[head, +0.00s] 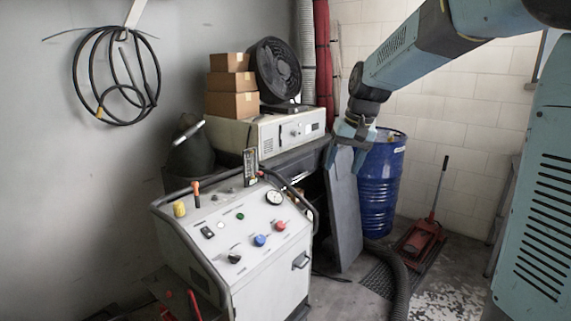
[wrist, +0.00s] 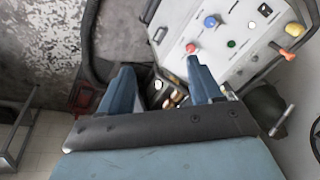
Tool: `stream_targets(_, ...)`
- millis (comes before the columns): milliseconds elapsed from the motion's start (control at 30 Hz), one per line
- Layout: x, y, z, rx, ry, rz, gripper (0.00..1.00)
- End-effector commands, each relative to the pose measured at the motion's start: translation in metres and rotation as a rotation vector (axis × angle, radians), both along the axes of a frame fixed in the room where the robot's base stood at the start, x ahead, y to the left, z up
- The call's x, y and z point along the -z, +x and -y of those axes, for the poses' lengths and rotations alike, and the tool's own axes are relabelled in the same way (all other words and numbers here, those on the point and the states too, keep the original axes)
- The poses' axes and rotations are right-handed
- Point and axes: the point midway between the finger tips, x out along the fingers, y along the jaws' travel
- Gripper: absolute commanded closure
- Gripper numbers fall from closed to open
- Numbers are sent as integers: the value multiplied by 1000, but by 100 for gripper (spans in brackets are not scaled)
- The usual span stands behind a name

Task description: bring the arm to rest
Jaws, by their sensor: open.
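My arm reaches in from the upper right in the head view and bends down at the wrist. My gripper (head: 346,158) hangs in the air near the right end of the grey console, in front of the blue drum (head: 381,185). In the wrist view both blue fingers of my gripper (wrist: 158,88) stand well apart. The gap between them holds nothing. Beyond the fingertips the wrist view shows the white control panel (wrist: 225,35) and dark floor.
The control cabinet (head: 250,235) has knobs, a gauge and a lever. Behind it, boxes (head: 232,85) and a fan (head: 275,70) stand on a white unit (head: 285,130). A grey panel (head: 344,215) stands below my gripper. A red jack (head: 420,240) and a hose (head: 398,280) lie on the floor.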

Motion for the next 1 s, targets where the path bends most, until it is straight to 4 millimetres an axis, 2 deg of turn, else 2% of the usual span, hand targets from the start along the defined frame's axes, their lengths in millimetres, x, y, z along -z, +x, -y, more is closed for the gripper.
stream_targets(33,-6,-15,5,3,-10,17,36)
stream_targets(200,-19,-60,21,16,-46,71,36)
stream_targets(500,-27,-139,48,39,-102,162,36)
stream_targets(800,-16,-215,71,61,-148,249,36)
stream_targets(1000,-3,-251,82,73,-169,295,36)
